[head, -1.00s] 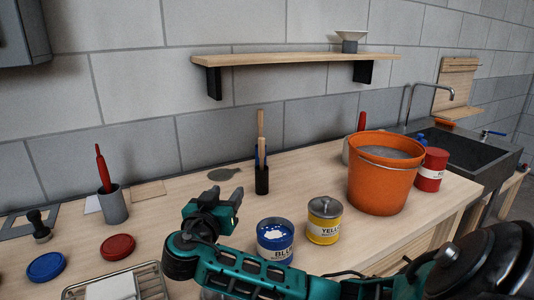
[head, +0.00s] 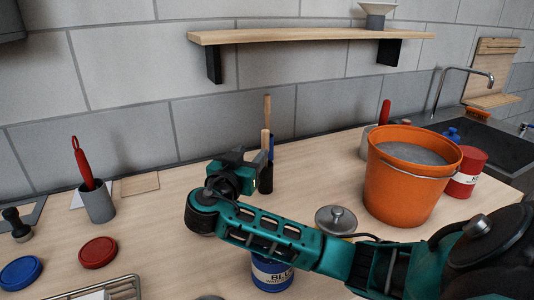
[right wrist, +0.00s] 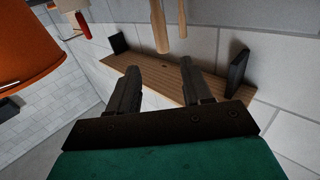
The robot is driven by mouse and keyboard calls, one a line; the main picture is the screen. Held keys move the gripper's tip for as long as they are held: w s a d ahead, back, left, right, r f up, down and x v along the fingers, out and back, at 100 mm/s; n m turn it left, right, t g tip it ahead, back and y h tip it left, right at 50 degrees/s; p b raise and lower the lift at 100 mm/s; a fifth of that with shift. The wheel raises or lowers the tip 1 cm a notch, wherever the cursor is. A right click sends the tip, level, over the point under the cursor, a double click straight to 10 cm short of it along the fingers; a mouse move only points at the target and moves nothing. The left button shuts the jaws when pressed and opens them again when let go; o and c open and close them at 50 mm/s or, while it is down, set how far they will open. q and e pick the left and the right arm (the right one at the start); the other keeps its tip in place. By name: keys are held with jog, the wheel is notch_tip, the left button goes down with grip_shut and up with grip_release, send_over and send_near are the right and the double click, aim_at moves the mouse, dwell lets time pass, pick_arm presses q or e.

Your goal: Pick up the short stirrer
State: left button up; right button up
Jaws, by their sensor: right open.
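Two wooden sticks stand in a dark holder (head: 266,182) on the bench in the head view, with something blue beside them. The short stirrer (head: 265,141) is in front of a taller stick (head: 267,108). My right gripper (head: 247,158) is just left of the holder, overlapping its edge in the picture. In the right wrist view its fingers (right wrist: 160,72) are apart with nothing between them. Two wooden sticks (right wrist: 160,28) hang in from the top there, beyond the fingertips; I cannot tell which is shorter. My left gripper is out of view.
An orange bucket (head: 405,190) stands to the right, with a red can (head: 468,172) behind it. Blue (head: 272,275) and yellow paint tins are partly hidden by my arm. A grey cup (head: 97,203) with a red-handled tool is left. A shelf (head: 310,36) hangs above.

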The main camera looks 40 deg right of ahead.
aim_at(264, 139)
jog(key=x, duration=1.1)
jog(key=shift+w+f, duration=0.15)
jog(key=shift+w, duration=0.1)
grip_shut()
